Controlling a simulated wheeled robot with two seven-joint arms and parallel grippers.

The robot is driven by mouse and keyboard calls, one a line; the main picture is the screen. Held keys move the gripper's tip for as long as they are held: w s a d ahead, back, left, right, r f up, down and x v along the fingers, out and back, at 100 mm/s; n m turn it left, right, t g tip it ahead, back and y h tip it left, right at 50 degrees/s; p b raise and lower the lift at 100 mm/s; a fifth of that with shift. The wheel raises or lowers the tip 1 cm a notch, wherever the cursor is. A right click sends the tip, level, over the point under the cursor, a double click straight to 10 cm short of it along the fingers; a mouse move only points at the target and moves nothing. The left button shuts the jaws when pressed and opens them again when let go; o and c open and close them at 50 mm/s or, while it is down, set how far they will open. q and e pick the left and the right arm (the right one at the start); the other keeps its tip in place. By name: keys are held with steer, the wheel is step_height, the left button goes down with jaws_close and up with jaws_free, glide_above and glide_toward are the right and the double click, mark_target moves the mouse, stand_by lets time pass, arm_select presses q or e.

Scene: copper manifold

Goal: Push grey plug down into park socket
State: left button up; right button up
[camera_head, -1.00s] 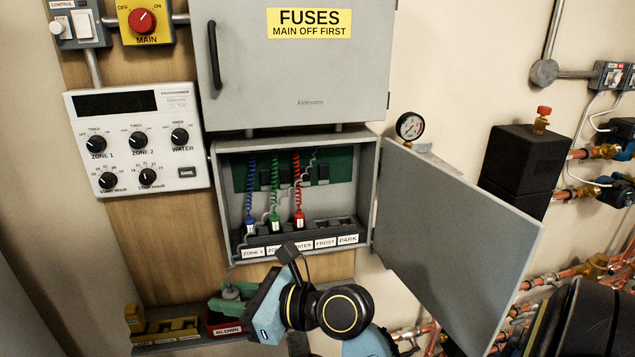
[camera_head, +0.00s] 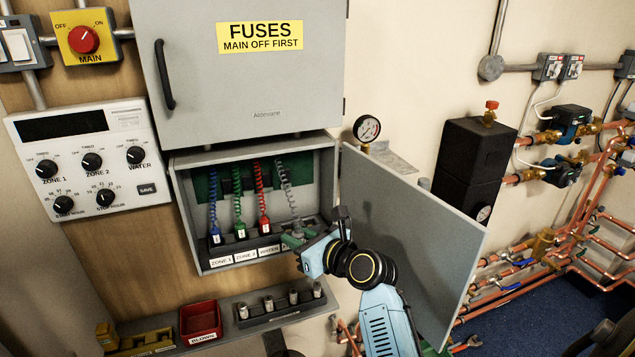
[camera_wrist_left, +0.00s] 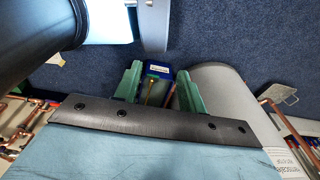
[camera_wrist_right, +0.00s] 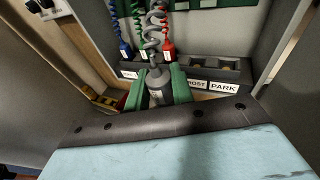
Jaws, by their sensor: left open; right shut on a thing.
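My right gripper (camera_head: 297,241) is shut on the grey plug (camera_wrist_right: 157,80), below its coiled grey cord (camera_wrist_right: 152,40). It holds the plug upright at the front of the socket row in the fuse box; in the head view the gripper and arm hide part of the row's right end. In the right wrist view the park socket (camera_wrist_right: 231,66), behind the PARK label (camera_wrist_right: 223,86), looks empty and lies right of the plug. My left gripper (camera_wrist_left: 158,90) is open and empty, with floor beyond it; I do not see it in the head view.
The blue plug (camera_head: 215,237), green plug (camera_head: 240,231) and red plug (camera_head: 265,225) stand in the left sockets. The open box door (camera_head: 410,240) is right of my right gripper. A red tray (camera_head: 200,322) and a holder with grey cylinders (camera_head: 270,318) sit below.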

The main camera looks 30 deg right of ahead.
steer(key=w+d+m+h+p, duration=0.1)
steer(key=w+d+h+p, duration=0.1)
steer(key=w+d+p, duration=0.1)
steer(key=w+d+m+h+p, duration=0.2)
steer(key=w+d+p, duration=0.1)
steer(key=w+d+m+h+p, duration=0.2)
steer(key=w+d+h, duration=0.1)
steer(key=w+d, duration=0.1)
steer(key=shift+w+r+g+p, duration=0.1)
steer(key=shift+r+g+p, duration=0.2)
steer(key=shift+r+p, duration=0.1)
steer(key=shift+w+d+f+m+h+p, duration=0.2)
steer(key=shift+w+m+h+p, duration=0.55)
steer(key=shift+p, duration=0.2)
steer(key=shift+f, duration=1.05)
steer(key=shift+f+b, duration=0.6)
steer(key=shift+f, duration=0.1)
steer(key=shift+r, duration=0.2)
arm_select(q)
step_height(320, 180, up, 11)
steer(key=s, duration=0.1)
steer(key=shift+s+r, duration=0.15)
steer(key=shift+f+b, duration=1.25)
steer(key=shift+f, duration=0.1)
arm_select(e)
steer(key=shift+f, duration=1.2)
steer(key=o, duration=1)
